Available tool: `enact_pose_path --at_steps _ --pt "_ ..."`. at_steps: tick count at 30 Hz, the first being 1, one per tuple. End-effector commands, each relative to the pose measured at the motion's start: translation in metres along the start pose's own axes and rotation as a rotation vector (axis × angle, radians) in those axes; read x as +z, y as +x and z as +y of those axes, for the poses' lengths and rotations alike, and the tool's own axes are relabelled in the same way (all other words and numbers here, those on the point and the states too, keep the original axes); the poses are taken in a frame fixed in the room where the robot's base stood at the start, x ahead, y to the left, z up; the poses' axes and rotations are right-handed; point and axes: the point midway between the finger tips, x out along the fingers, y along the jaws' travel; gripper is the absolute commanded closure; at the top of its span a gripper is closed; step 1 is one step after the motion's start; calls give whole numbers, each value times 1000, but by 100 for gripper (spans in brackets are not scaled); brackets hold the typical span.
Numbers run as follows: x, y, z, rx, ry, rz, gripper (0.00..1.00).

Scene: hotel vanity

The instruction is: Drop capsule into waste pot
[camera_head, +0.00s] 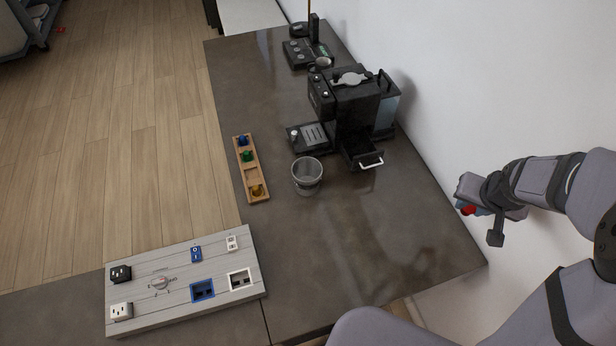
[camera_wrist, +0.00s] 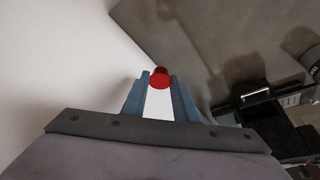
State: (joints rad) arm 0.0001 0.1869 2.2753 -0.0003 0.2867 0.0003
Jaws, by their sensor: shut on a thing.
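My gripper (camera_head: 466,205) is raised at the right, beyond the counter's right edge and beside the white wall. It is shut on a red capsule (camera_head: 468,211). In the wrist view the red capsule (camera_wrist: 160,78) sits between the two blue-grey fingertips (camera_wrist: 158,84). The waste pot looks to be the grey open-topped pot (camera_head: 307,176) on the dark counter, left of my gripper and in front of the coffee machine. Its inside is only partly visible.
A black coffee machine (camera_head: 350,105) stands behind the pot, its drawer (camera_head: 362,155) pulled out. A wooden holder (camera_head: 247,180) with blue, green and yellow capsules lies left of the pot. A switch panel (camera_head: 150,260) is at front left. The counter's front right (camera_head: 400,240) is clear.

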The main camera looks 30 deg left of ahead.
Motion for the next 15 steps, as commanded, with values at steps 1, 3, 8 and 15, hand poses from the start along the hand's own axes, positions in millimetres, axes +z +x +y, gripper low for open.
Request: enact_pose_path --at_steps 1,3,8,15 --pt "0 0 0 0 0 0 94" --pt "0 0 0 0 0 0 94" --pt "0 0 0 0 0 0 94" --pt "-8 2 -19 -18 -42 1 94"
